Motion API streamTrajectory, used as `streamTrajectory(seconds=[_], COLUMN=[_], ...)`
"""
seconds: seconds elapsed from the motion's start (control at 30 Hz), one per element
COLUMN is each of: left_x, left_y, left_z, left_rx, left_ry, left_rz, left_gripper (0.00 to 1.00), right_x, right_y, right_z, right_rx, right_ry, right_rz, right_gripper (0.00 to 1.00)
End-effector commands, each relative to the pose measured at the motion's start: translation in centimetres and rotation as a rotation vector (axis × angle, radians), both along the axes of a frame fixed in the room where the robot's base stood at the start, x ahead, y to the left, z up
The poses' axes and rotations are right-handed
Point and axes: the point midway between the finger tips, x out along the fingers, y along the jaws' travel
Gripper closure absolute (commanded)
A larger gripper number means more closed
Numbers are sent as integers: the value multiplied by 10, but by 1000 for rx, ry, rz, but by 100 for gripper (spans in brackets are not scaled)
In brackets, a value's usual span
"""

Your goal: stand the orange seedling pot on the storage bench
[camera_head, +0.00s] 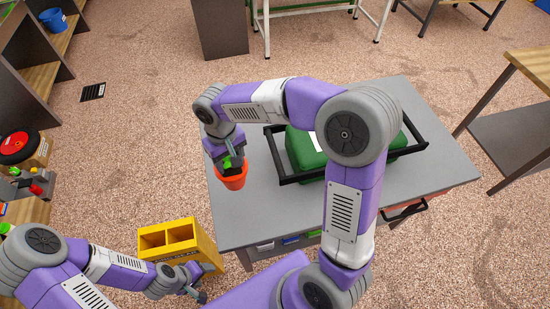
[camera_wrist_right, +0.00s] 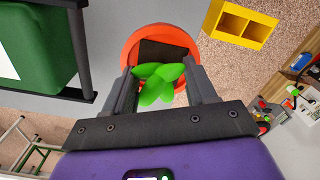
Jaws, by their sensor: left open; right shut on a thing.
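The orange seedling pot (camera_head: 234,183), with a green plant, is upright at the left part of the grey top of the bench (camera_head: 240,225). My right gripper (camera_head: 230,162) is above the pot, shut on it, fingers pointing down. In the right wrist view the pot (camera_wrist_right: 131,44) shows its orange rim, dark soil and green leaves between the fingers of my right gripper (camera_wrist_right: 160,88). Whether the pot's base touches the bench top I cannot tell. My left gripper (camera_head: 201,296) is open and empty, low beside the yellow two-compartment box.
A green case (camera_head: 302,152) in a black frame (camera_head: 278,160) takes up the bench's middle, partly behind my right arm. The yellow box (camera_head: 206,246) stands left of the bench's front corner. Shelves with small items line the left. Bare bench top shows left of the frame.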

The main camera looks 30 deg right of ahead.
Motion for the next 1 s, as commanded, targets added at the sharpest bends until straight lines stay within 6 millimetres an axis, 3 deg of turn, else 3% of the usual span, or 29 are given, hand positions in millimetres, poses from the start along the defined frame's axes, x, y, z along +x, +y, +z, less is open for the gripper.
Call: streamTrajectory(seconds=[0.13,0.73,1.0], left_x=[0,1,0], left_y=[0,0,0], left_z=[-3,-31,-31], left_rx=[0,0,0], left_ry=[-1,-1,-1], left_rz=[-1,-1,-1], left_gripper=[40,40,40], right_x=[0,0,0], right_y=[0,0,0], right_z=[-9,-97,-100], right_rx=[0,0,0], right_ry=[1,3,-1], right_rz=[-1,-1,0], right_gripper=[100,100,100])
